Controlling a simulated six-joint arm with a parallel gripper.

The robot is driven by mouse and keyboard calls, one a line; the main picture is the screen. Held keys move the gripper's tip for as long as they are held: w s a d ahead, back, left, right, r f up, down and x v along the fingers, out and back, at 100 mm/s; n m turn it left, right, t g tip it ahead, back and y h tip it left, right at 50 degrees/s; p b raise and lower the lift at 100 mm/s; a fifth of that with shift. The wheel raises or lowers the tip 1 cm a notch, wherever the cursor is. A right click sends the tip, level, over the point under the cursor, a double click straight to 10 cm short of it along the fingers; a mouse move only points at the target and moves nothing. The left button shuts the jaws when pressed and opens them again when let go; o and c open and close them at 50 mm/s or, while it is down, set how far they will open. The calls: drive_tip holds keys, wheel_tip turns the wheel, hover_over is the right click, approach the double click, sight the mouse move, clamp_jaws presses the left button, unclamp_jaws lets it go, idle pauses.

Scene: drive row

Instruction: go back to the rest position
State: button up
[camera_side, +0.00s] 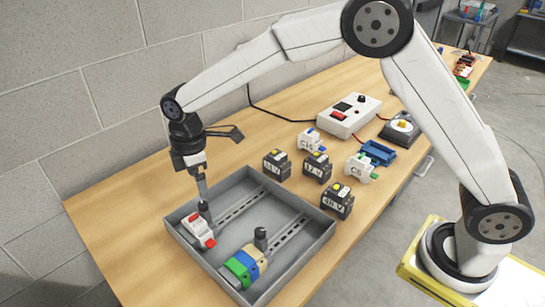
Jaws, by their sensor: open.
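My gripper (203,198) points down over the left part of a grey tray (318,248) on the wooden bench. Its fingertips are close to a dark cylindrical piece (206,212) and a white block with red on it (198,232), inside the tray. I cannot tell whether the fingers touch either one. The jaws are open; the gap between them is hard to see from this side. No rest position is marked in view.
The tray holds slotted rails (285,240), a second dark cylinder (261,239) and green, blue and tan blocks (241,268). Right of it stand several labelled modules (317,166), a blue holder (378,152), a white control box (347,116) and a dark button box (399,129). A block wall stands behind.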

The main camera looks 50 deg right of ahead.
drive_tip(key=shift+s+d+m, duration=0.2)
drive_tip(key=shift+d+m, duration=0.1)
drive_tip(key=shift+d, duration=0.25)
drive_tip(key=s+d+f+m+t, duration=0.1)
drive_tip(key=s+d+m+t, duration=0.1)
drive_tip(key=s+d+m, duration=1.1)
drive_tip(key=s+d, duration=0.5)
drive_tip(key=s, duration=0.2)
drive_tip(key=shift+d+f+m+t, duration=0.2)
drive_tip(key=shift+m+t, duration=0.1)
drive_tip(key=shift+m, duration=0.1)
